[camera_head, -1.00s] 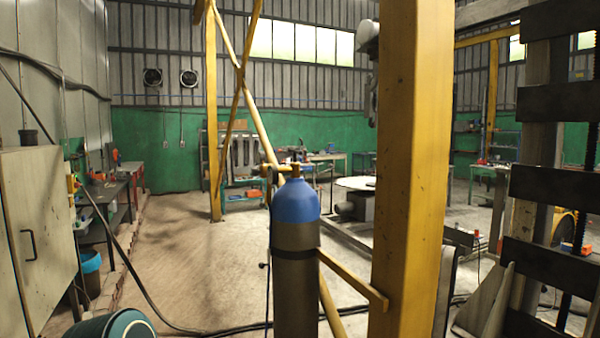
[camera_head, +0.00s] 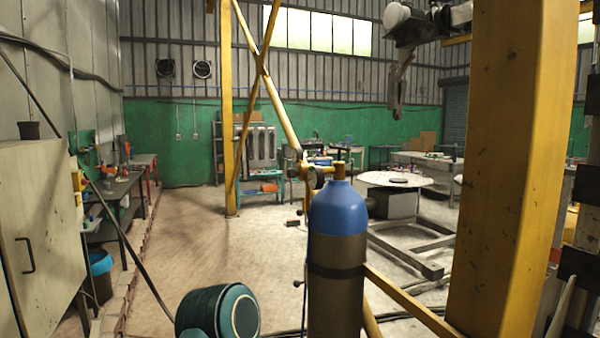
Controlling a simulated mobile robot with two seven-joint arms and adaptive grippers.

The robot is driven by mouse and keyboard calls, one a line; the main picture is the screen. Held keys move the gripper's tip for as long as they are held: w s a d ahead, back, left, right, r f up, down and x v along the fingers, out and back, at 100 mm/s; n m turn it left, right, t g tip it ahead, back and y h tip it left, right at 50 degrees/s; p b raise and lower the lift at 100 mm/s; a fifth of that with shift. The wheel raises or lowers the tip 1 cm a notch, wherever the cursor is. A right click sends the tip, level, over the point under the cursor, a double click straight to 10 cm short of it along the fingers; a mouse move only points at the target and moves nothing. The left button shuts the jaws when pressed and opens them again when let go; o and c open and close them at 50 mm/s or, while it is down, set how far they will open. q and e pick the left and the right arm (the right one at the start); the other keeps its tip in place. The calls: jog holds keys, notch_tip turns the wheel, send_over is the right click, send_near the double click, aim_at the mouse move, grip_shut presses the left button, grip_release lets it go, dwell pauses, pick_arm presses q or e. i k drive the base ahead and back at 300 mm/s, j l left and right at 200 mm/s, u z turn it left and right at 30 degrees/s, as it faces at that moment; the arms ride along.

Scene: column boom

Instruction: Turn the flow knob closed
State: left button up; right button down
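A gas cylinder (camera_head: 335,285) stands upright in the lower middle, grey with a blue shoulder (camera_head: 338,208). A brass valve (camera_head: 339,171) sits on its top. A regulator (camera_head: 315,178) with a round dark part sticks out to the left of the valve. The flow knob is too small to tell apart from the regulator, and its turned position cannot be read. Neither of my grippers is in view.
A yellow post (camera_head: 508,170) stands close on the right, with a yellow bar (camera_head: 410,302) running from the cylinder towards it. A beige cabinet (camera_head: 35,240) and a workbench (camera_head: 115,190) line the left. Open floor (camera_head: 190,235) lies between the cabinet and the cylinder.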

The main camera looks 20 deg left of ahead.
aim_at(291, 172)
jog(key=i+j, duration=0.2)
jog(key=j, duration=0.15)
jog(key=i+j+z, duration=0.1)
jog(key=j, duration=0.3)
jog(key=i+j, duration=0.25)
jog(key=i+j+z, duration=0.1)
jog(key=j, duration=0.4)
jog(key=i+j, duration=0.2)
jog(key=j, duration=0.2)
